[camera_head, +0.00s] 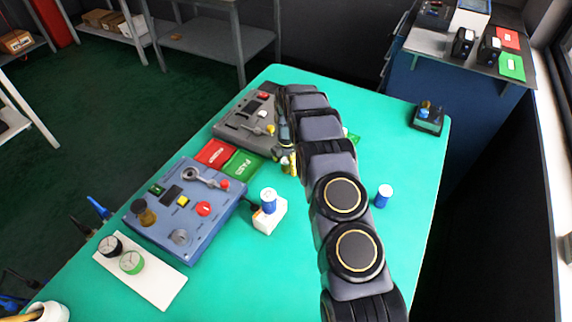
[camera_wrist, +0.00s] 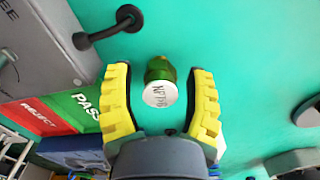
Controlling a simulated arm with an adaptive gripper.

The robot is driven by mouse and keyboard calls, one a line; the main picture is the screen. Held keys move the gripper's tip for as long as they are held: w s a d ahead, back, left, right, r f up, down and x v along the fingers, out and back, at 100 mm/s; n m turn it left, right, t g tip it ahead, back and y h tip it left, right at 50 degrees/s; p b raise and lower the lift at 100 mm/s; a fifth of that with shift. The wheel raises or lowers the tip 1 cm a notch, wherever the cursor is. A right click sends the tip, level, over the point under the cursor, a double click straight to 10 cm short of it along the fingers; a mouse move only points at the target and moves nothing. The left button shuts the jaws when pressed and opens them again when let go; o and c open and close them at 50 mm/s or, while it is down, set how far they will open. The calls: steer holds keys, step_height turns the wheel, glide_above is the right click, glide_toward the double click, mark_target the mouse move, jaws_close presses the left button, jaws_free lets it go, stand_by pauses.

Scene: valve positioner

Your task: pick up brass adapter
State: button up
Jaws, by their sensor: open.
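The brass adapter (camera_wrist: 159,71) appears in the wrist view as a small olive-brass piece with a pale round end face marked with lettering, partly "NPT". It lies between the two yellow-padded fingers of my gripper (camera_wrist: 161,82), with teal gaps showing on both sides. My gripper is open and not touching it in that view. In the head view my arm reaches over the table toward the grey device, and my gripper (camera_head: 287,164) is mostly hidden behind the arm. I cannot make out the adapter clearly there.
The grey device (camera_head: 236,122) with a black lever (camera_wrist: 105,30) stands close by. Red and green cards (camera_head: 240,164) lie left of my gripper. A blue control panel (camera_head: 170,222), a white block with a blue-capped item (camera_head: 268,220) and a blue cylinder (camera_head: 384,196) are nearer. The right tabletop is mostly clear.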

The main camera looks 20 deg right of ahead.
jaws_close()
